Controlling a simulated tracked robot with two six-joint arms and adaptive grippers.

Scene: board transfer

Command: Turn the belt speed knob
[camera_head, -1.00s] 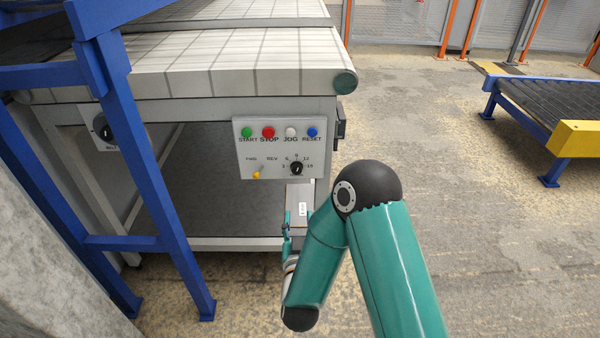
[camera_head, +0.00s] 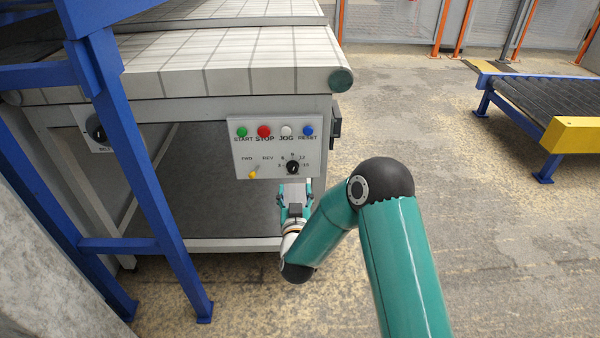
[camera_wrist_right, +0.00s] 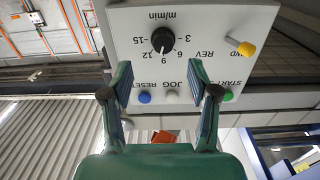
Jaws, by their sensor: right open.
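The belt speed knob (camera_head: 293,167) is a round black dial on the lower right of the light grey control panel (camera_head: 240,150). In the right wrist view the knob (camera_wrist_right: 165,40) has a white mark that looks to point near 9 on the m/min scale. My right gripper (camera_head: 293,188) is just below the knob in the head view. In the right wrist view its open fingers (camera_wrist_right: 161,80) are spread and empty, with the knob beyond the fingertips, apart from them. My left gripper is not in view.
The panel also has green, red, white and blue buttons (camera_head: 264,131) in a row and a yellow FWD/REV switch (camera_head: 253,174). A blue frame (camera_head: 135,150) stands at left. A second black knob (camera_head: 96,129) is behind it. Open floor lies at right before a roller conveyor (camera_head: 545,100).

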